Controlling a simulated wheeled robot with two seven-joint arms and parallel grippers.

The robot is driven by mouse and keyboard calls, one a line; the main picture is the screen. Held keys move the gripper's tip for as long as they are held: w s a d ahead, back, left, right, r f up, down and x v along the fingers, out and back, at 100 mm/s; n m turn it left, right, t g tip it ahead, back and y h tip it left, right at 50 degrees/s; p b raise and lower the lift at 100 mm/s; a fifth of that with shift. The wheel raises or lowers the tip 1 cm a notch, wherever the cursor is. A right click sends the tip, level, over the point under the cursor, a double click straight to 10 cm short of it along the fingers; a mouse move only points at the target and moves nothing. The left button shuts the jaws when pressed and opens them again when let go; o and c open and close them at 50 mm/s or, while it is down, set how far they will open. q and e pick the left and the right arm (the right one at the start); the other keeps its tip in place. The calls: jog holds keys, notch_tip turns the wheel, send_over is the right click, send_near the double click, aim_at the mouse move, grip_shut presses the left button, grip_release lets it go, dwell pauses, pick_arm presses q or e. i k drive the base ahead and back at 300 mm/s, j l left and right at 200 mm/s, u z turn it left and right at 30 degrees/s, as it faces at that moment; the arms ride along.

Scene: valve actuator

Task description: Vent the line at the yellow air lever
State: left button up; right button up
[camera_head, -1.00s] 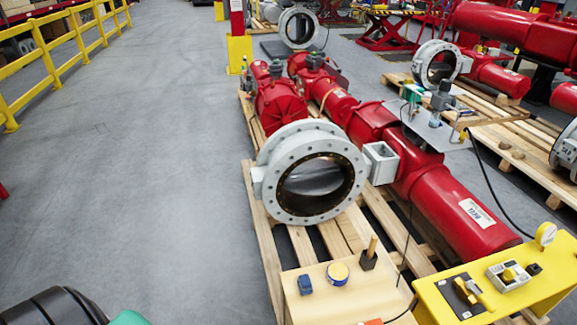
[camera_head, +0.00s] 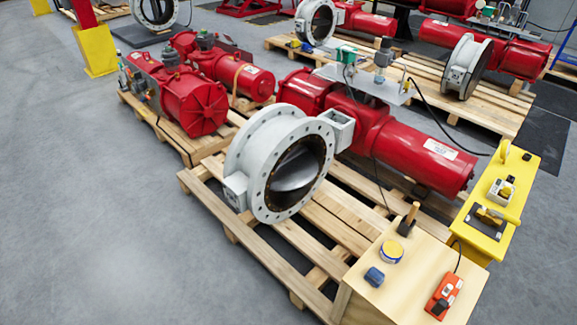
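The yellow air lever (camera_head: 492,216) sits on a dark plate on top of the yellow stand (camera_head: 470,246) at the right edge of the pallet area. A round yellow gauge (camera_head: 503,151) stands at the far end of the same stand. Between them is a grey box (camera_head: 501,191) with a yellow and black knob. The lever's exact angle is hard to read at this size. Neither of my grippers is in view.
A wooden bench (camera_head: 412,272) beside the stand holds an orange control box (camera_head: 444,295), a yellow-blue tin (camera_head: 392,252) and a blue item (camera_head: 374,276). A large grey valve (camera_head: 240,160) with a red actuator (camera_head: 410,150) lies on a pallet. Floor at lower left is clear.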

aim_at(507, 218)
jog(key=z, duration=1.6)
jog(key=l, duration=0.85)
jog(key=i+l+u, duration=0.1)
jog(key=l, duration=0.3)
jog(key=i+l+u, duration=0.1)
jog(key=l, duration=0.3)
jog(key=i+l+u, duration=0.1)
jog(key=l, duration=0.3)
jog(key=i+l+u, duration=0.1)
jog(key=l, duration=0.35)
jog(key=i+l, duration=0.2)
jog(key=l, duration=0.2)
jog(key=u, duration=0.05)
